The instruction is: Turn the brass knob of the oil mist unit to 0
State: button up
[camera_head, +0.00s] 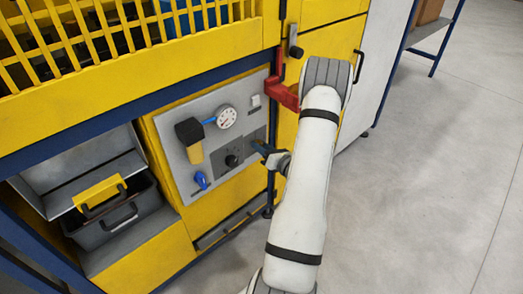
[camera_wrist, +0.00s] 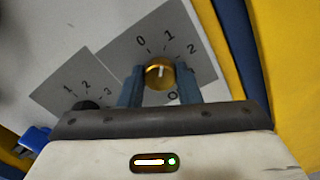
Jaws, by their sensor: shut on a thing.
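The brass knob (camera_wrist: 157,82) sits on a grey scale plate (camera_wrist: 130,50) marked 0, 1 and 2. Its white pointer line points up in the wrist view, about at the 1. My gripper (camera_wrist: 160,90) is shut on the knob, one blue finger on each side of it. In the head view my gripper (camera_head: 262,150) reaches the right part of the grey panel (camera_head: 222,185), and the brass knob is hidden there.
On the same panel are a black knob (camera_head: 233,160) with its own scale, a pressure gauge (camera_head: 227,117), a black and yellow filter (camera_head: 190,140) and a blue valve (camera_head: 201,180). A red bracket (camera_head: 283,94) is close to my arm. The floor at right is clear.

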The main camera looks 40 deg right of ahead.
jog(key=shift+f+n+b, duration=0.1)
jog(key=shift+n+b, duration=2.2)
jog(key=shift+n, duration=1.5)
jog(key=o, duration=1)
jog(key=shift+c, duration=0.2)
jog(key=s+p, duration=0.1)
jog(key=s, duration=0.6)
jog(key=shift+s+d, duration=0.3)
jog(key=shift+s, duration=0.1)
